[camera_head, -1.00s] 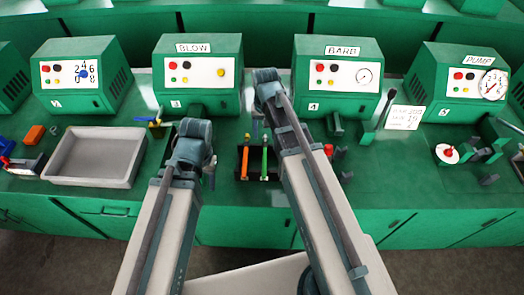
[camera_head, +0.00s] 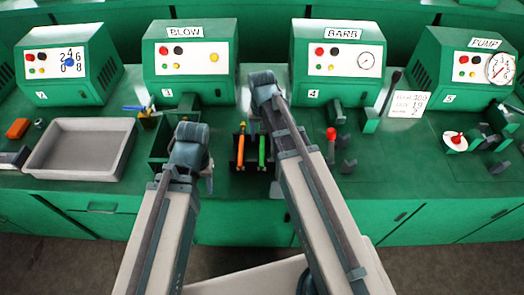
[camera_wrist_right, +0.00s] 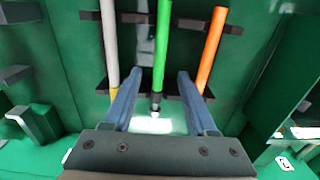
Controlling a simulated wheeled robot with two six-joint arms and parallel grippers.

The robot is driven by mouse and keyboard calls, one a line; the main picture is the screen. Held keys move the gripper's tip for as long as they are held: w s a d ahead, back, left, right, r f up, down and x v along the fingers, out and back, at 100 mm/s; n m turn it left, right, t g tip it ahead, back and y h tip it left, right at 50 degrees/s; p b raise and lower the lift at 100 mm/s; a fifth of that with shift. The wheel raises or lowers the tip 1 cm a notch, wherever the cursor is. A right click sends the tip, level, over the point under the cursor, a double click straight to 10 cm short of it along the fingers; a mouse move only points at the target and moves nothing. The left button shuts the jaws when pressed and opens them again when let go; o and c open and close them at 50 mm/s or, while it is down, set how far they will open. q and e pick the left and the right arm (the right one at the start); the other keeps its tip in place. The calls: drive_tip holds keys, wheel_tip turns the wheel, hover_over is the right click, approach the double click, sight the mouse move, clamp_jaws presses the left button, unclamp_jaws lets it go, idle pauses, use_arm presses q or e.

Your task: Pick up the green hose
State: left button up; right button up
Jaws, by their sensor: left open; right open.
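The green hose (camera_head: 261,149) stands in a dark rack (camera_head: 250,167) on the green bench, beside an orange hose (camera_head: 240,151). In the right wrist view, the green hose (camera_wrist_right: 161,45) runs between the two open fingers of my right gripper (camera_wrist_right: 158,80), with clear gaps on both sides. The orange hose (camera_wrist_right: 212,48) is to its right and a grey hose (camera_wrist_right: 109,45) to its left. In the head view, my right gripper (camera_head: 254,122) is mostly hidden at its arm's end near the rack. My left gripper (camera_head: 207,180) is mostly hidden behind its own arm.
A grey tray (camera_head: 80,150) sits on the bench at left. Labelled green machines, including BLOW (camera_head: 190,60) and BARB (camera_head: 338,60), stand behind. A red-knobbed part (camera_head: 331,134) and green brackets (camera_head: 370,120) lie right of my right arm.

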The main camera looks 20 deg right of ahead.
sight(262, 146)
wheel_tip(262, 146, down, 5)
drive_tip(key=b, duration=0.5)
drive_tip(key=shift+d+f, duration=0.1)
drive_tip(key=shift+f, duration=0.05)
clamp_jaws()
